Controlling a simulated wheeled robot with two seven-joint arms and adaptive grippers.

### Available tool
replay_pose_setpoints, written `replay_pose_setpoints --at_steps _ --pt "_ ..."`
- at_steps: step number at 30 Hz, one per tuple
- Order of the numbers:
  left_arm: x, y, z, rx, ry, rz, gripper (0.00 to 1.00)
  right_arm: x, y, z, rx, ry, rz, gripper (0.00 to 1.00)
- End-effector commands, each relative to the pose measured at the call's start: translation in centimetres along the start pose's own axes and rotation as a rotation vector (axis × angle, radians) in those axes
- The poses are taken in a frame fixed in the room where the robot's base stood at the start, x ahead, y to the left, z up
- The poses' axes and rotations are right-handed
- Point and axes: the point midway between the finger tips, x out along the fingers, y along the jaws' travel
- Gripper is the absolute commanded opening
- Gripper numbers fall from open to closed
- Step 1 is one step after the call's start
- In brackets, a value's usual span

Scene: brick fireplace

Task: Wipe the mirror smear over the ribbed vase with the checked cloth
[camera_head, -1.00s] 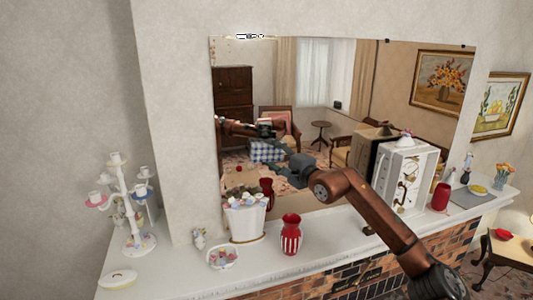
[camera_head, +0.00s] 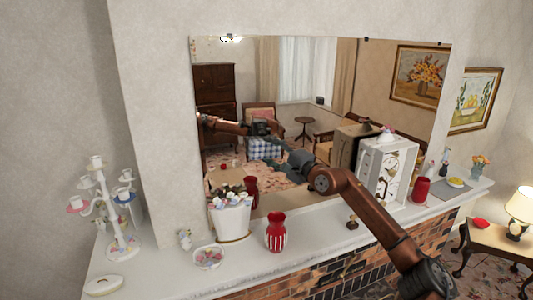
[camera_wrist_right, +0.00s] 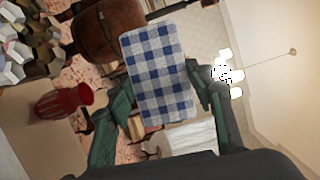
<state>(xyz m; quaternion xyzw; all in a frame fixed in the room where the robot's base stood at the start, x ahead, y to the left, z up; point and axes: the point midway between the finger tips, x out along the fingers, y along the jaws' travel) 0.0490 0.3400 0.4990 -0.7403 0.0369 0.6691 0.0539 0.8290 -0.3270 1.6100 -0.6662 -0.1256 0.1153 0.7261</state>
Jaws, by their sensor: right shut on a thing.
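The mirror (camera_head: 400,125) stands on the mantel. A red vase with white upright stripes (camera_head: 276,232), seemingly the ribbed one, stands on the mantel in front of it. My right gripper (camera_head: 284,158) is raised in front of the glass, above and behind this vase. It is shut on the blue-and-white checked cloth (camera_head: 263,147), which also fills the middle of the right wrist view (camera_wrist_right: 158,75) between the green fingers. Whether the cloth touches the glass I cannot tell. I cannot make out a smear. My left gripper is out of view.
A fluted white flower pot (camera_head: 231,220), a small bowl (camera_head: 208,257) and a candelabra (camera_head: 115,215) stand to the left. The mantel front (camera_head: 320,235) is partly clear.

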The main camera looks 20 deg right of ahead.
Motion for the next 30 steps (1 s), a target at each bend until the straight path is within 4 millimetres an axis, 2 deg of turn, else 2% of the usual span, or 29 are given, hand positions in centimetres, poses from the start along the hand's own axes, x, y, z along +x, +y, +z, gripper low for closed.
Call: replay_pose_setpoints --at_steps 9,15,20,30 --pt "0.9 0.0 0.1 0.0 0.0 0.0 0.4 -0.6 0.0 -2.8 0.002 0.003 0.0 0.29" --pt "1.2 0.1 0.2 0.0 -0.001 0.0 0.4 -0.8 -0.1 -3.2 0.0 0.003 -0.001 0.29" --pt "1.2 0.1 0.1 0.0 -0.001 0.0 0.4 -0.8 -0.2 -2.9 -0.002 0.002 0.0 0.29" --pt "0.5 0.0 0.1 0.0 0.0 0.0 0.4 0.0 -0.1 0.0 -0.002 -0.001 0.0 0.29"
